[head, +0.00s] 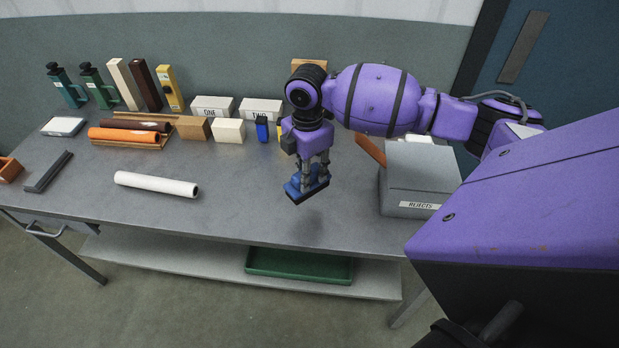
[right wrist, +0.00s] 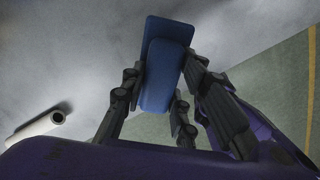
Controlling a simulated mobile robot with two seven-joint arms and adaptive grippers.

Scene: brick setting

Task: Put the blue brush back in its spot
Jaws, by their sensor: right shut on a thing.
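The blue brush (head: 296,190) is held by my right gripper (head: 312,172) above the front part of the grey table. The right wrist view shows the brush (right wrist: 160,75) between the fingers of my right gripper (right wrist: 158,100), with a wider blue block at its far end. In the head view the fingers point down and the brush hangs clear of the table top, with a faint shadow below. My left gripper is not in view. I cannot tell which place on the table is the brush's spot.
A white roll (head: 157,184) lies on the table's left middle. A grey REJECTS box (head: 421,168) stands right. A green tray (head: 299,265) sits on the shelf below.

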